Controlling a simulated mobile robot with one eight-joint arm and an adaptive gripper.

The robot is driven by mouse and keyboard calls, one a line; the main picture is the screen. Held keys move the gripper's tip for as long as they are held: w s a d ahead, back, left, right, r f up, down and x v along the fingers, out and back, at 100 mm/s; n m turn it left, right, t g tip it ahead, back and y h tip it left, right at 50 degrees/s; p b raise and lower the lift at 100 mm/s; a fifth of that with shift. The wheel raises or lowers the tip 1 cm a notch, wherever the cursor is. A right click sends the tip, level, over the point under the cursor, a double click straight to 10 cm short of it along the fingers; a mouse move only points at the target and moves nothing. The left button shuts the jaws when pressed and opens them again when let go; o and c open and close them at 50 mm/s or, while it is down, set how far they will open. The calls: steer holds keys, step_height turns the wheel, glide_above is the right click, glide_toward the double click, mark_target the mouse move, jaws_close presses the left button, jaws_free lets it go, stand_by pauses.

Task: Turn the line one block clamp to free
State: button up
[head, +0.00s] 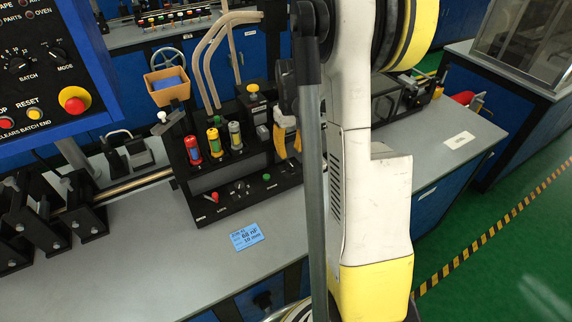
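A black block (190,178) stands on the grey bench, with red, yellow and grey capped cylinders in its top. On its sloping front is a small lever with a red tip (215,196), which may be the line one clamp. Small pale labels lie near it, too small to read, so I cannot tell its setting. My gripper (288,145) shows partly behind my white arm, over the right end of the block. Its two yellow-orange fingertips look apart, with nothing seen between them. It is well right of the red-tipped lever and not touching it.
A blue card (246,236) lies on the bench before the block. A blue control panel (45,70) with a red button is at upper left. Black brackets (85,212) on a rod stand left of the block. The bench front is mostly clear. My arm hides the bench behind it.

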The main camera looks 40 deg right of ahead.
mark_target(290, 163)
step_height(290, 163, down, 6)
steer(key=shift+f+b, duration=0.1)
steer(key=shift+b, duration=0.75)
jaws_close()
